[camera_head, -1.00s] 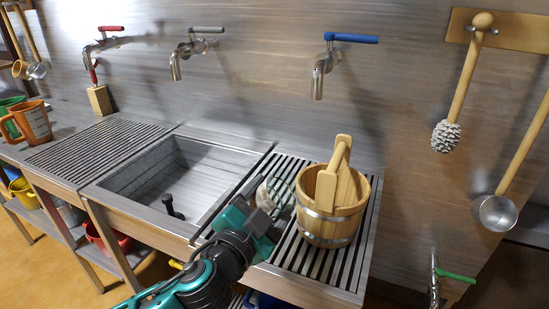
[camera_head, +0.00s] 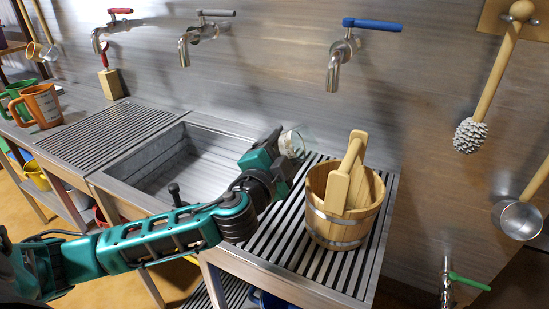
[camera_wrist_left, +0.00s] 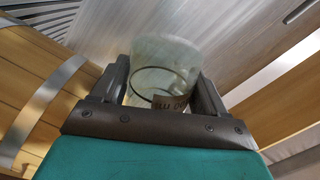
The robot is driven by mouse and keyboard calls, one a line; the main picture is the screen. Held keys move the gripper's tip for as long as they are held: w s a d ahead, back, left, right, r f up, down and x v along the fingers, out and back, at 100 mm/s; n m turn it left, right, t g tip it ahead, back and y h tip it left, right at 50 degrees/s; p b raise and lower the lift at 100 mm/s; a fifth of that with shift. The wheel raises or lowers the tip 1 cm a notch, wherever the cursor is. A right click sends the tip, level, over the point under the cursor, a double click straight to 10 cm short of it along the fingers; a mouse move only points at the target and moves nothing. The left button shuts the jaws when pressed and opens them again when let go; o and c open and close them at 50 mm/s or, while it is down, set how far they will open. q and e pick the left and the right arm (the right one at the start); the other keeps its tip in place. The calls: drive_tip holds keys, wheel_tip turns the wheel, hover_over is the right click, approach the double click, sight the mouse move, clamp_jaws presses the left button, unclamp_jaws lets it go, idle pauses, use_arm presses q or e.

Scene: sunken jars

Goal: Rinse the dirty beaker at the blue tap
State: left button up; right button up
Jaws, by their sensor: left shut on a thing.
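The beaker (camera_head: 292,143) is a cloudy glass with a brownish label, which shows in the left wrist view (camera_wrist_left: 160,75). My left gripper (camera_head: 282,150) is shut on it, one finger on each side. The gripper holds it near the sink's right edge, left of and behind the wooden bucket. The blue tap (camera_head: 341,60), with a blue lever and a steel spout, is on the wall to the right of and above the beaker. The beaker is apart from the tap. I see no water running. My right gripper is not in view.
The wooden bucket (camera_head: 325,227) with wooden handles stands on the slatted rack (camera_head: 273,243), close to the beaker. The sink (camera_head: 145,165) is to the left. A red-lever tap (camera_head: 108,32) and a grey-lever tap (camera_head: 197,38) are further left. A brush (camera_head: 471,134) and ladle (camera_head: 519,218) hang right.

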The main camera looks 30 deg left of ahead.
use_arm(q)
drive_tip(key=w+b, duration=0.1)
drive_tip(key=w, duration=1.1)
drive_tip(key=shift+w+a+b, duration=0.2)
drive_tip(key=shift+a+b, duration=0.1)
drive_tip(key=shift+a, duration=0.05)
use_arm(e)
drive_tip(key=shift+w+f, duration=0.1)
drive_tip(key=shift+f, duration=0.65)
use_arm(q)
drive_tip(key=s+d+p, duration=0.1)
drive_tip(key=s, duration=1.8)
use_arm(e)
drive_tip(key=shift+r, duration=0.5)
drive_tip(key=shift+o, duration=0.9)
